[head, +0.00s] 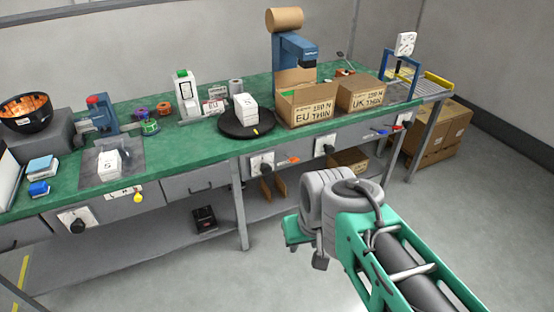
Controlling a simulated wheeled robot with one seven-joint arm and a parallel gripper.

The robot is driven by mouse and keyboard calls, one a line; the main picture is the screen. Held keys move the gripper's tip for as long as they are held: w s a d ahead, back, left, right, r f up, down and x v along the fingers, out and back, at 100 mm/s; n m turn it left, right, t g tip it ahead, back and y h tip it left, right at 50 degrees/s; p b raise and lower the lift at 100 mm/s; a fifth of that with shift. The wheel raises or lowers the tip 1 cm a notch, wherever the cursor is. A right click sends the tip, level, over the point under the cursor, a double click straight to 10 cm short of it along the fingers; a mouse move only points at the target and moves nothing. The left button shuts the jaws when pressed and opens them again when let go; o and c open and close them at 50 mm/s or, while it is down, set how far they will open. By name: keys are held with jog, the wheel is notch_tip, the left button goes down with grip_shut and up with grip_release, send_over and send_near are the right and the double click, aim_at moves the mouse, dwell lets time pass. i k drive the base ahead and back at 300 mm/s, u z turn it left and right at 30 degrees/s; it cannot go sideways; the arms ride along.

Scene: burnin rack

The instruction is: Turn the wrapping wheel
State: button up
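A round black turntable (238,129), which looks like the wrapping wheel, lies flat on the green bench top near its front edge. A yellow mark shows on the near part of its rim. A white box (244,108) with a printed label stands upright on it. My gripper (306,250) is in front of the bench, to the right of and below the turntable in the picture, apart from it. My wrist hides most of the gripper, so its opening does not show.
A white box (109,163) lies on a grey mat farther left. Knobs (263,168) stick out under the bench edge. The floor in front is clear.

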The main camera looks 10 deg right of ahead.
aim_at(265, 169)
jog(key=u, duration=0.35)
jog(key=i, duration=0.9)
jog(key=u, duration=0.6)
